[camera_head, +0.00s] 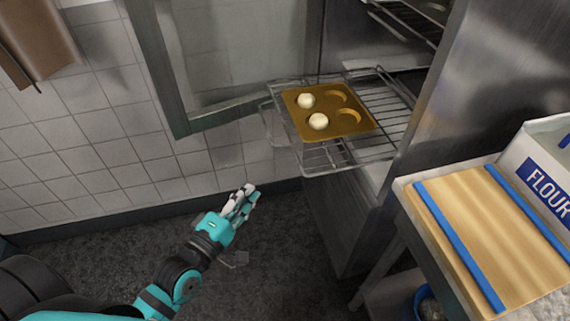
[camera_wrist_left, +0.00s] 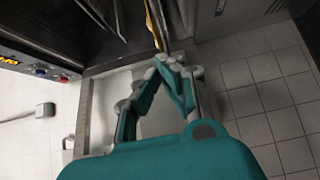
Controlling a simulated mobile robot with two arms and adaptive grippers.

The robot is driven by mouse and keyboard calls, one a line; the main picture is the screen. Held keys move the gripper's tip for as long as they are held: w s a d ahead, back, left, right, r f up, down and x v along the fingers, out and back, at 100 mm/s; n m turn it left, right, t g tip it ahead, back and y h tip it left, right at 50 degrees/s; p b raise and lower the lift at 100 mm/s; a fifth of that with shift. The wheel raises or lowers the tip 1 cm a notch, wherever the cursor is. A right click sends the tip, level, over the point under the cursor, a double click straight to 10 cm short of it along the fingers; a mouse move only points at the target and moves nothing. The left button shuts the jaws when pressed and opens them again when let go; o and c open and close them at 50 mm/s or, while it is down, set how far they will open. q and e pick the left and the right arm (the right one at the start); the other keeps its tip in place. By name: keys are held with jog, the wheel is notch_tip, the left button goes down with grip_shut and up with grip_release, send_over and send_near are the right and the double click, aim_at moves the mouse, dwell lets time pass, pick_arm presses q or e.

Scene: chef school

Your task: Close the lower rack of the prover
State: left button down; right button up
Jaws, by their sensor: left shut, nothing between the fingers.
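The lower rack (camera_head: 340,158) of the prover (camera_head: 425,100) is a wire rack pulled out to the left of the steel cabinet. A golden tray (camera_head: 368,122) with four hollows lies on it, with two white dough balls (camera_head: 318,121) in the left hollows. My left gripper (camera_head: 247,190) is shut and empty, below and to the left of the rack's front edge, apart from it. In the left wrist view the gripper (camera_wrist_left: 172,62) points toward the cabinet side. My right gripper is not in view.
The prover's glass door (camera_head: 187,124) stands open on the left. An upper rack (camera_head: 405,20) sits inside the cabinet. At the right a table holds a wooden board (camera_head: 490,235) with blue strips and a flour box (camera_head: 545,180). The dark floor (camera_head: 270,270) below the rack is clear.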

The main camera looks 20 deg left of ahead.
pick_arm(q)
jog(key=w+d+p, duration=0.1)
jog(key=w+d, duration=0.4)
jog(key=w, duration=0.6)
jog(key=shift+w, duration=0.15)
